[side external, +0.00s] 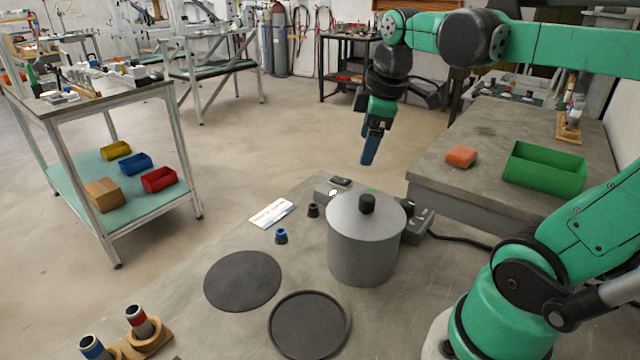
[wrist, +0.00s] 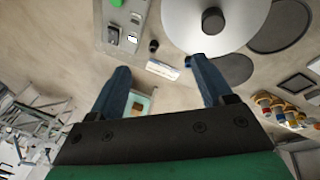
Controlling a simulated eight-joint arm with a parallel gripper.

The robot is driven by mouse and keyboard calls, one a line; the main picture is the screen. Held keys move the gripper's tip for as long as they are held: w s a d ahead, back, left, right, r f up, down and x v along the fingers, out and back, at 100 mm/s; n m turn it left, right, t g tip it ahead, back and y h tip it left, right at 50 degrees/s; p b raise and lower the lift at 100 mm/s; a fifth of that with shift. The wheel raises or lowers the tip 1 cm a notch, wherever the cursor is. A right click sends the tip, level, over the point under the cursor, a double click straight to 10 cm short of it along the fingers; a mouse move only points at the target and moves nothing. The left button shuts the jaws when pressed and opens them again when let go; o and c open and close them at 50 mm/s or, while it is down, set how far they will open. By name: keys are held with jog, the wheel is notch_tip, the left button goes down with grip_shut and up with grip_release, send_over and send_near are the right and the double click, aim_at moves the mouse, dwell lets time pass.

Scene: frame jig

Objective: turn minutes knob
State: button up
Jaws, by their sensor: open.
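A grey control box (side external: 333,190) stands behind the lidded pot in the side view, partly hidden by it. In the wrist view the grey control box (wrist: 125,28) is at the top left, with small dark controls, a white patch and a green part (wrist: 97,14). I cannot tell which control is the minutes knob. A small black knob-like piece (side external: 313,210) and a blue-topped one (side external: 281,236) stand on the table beside the box. My gripper (side external: 368,150) is raised above and behind the box, apart from it. In the wrist view my gripper (wrist: 160,64) is open and empty.
The grey pot (side external: 362,245) with a black lid knob is a tall obstacle in front of the box. A white card (side external: 271,214) and dark round mats (side external: 243,281) lie nearby. A side bench holds a green bin (side external: 545,170) and an orange block (side external: 461,156).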

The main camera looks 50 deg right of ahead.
jog(key=s+d+n+g+y, duration=0.1)
jog(key=s+d+n+g, duration=0.35)
jog(key=d, duration=0.65)
jog(key=n+t, duration=0.1)
jog(key=t, duration=0.1)
send_over(408, 202)
jog(key=shift+g, duration=0.25)
notch_tip(408, 202, down, 9)
jog(key=shift+f, duration=2.95)
jog(key=shift+c, duration=0.2)
grip_shut()
